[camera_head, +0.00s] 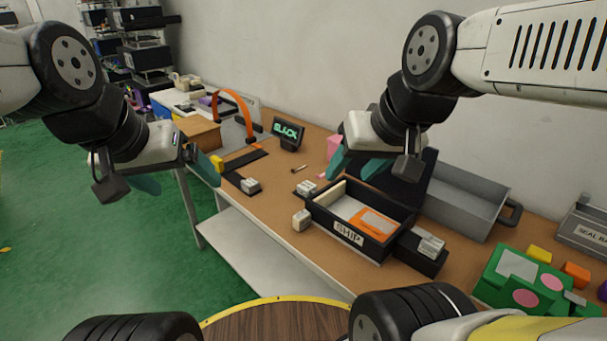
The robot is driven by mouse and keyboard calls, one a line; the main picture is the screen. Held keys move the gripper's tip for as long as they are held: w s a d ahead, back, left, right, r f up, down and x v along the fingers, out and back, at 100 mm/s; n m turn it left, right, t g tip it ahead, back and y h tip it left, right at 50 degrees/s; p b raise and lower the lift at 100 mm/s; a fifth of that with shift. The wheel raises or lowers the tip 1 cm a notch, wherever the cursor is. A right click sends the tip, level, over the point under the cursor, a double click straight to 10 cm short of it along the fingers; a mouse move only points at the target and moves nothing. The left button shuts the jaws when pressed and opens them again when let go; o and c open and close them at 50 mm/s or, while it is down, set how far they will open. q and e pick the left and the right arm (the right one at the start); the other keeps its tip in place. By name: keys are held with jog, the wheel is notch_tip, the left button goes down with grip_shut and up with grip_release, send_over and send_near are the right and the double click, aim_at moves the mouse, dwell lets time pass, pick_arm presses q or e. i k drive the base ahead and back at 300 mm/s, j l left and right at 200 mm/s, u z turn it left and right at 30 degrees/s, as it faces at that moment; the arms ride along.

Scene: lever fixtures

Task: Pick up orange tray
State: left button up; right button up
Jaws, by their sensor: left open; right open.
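A flat orange piece with a pale label (372,220) lies inside a black open box marked SHIP (348,233) on the workbench. It is the only flat orange thing I see; I cannot tell whether it is a tray. My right gripper (357,168) is open and empty, with teal fingers pointing down, above and behind the box and apart from it. My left gripper (177,177) is open and empty, off the bench's left edge, far from the box. Part of the box's inside is hidden by its walls.
A grey bin (465,197) stands right of the box, with a green block (520,277) at the front right. An orange arch (236,100) and a SLACK display (288,134) stand farther back. A wall runs behind.

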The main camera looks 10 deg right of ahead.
aim_at(379, 228)
jog(key=i+j+z, duration=0.15)
jog(key=j+z, duration=0.25)
jog(key=i+j+z, duration=0.15)
jog(key=z, duration=0.25)
jog(key=j+z, duration=0.4)
